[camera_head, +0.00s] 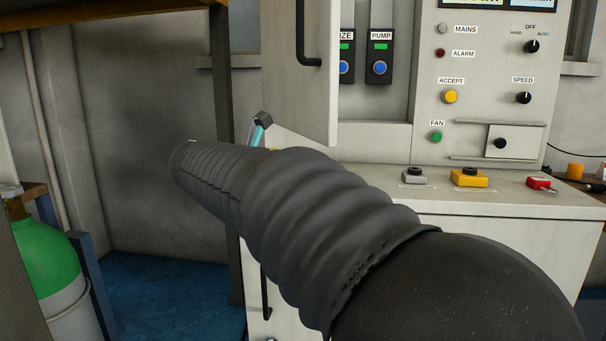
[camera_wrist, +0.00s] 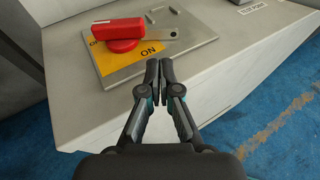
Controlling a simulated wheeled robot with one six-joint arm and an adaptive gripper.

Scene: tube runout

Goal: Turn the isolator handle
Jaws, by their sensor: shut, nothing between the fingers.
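The red isolator handle (camera_wrist: 118,28) is in the wrist view, at the upper left. It sits on a round red hub over a yellow label, on a grey plate (camera_wrist: 160,52) fixed to the cabinet top. "ON" shows on the label near the plate's front edge; other lettering at the left is partly hidden by the handle. The handle's bar lies roughly across the picture. My gripper (camera_wrist: 158,68) is shut and empty, in front of the plate's near edge, apart from the handle. In the head view my arm hides the isolator.
In the head view a control panel (camera_head: 482,70) with buttons and knobs stands behind a bench (camera_head: 560,203) carrying a yellow box (camera_head: 469,178), a grey box (camera_head: 414,176) and a red device (camera_head: 541,184). A green cylinder (camera_head: 45,250) stands at left. Blue floor (camera_wrist: 285,95) is clear at right.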

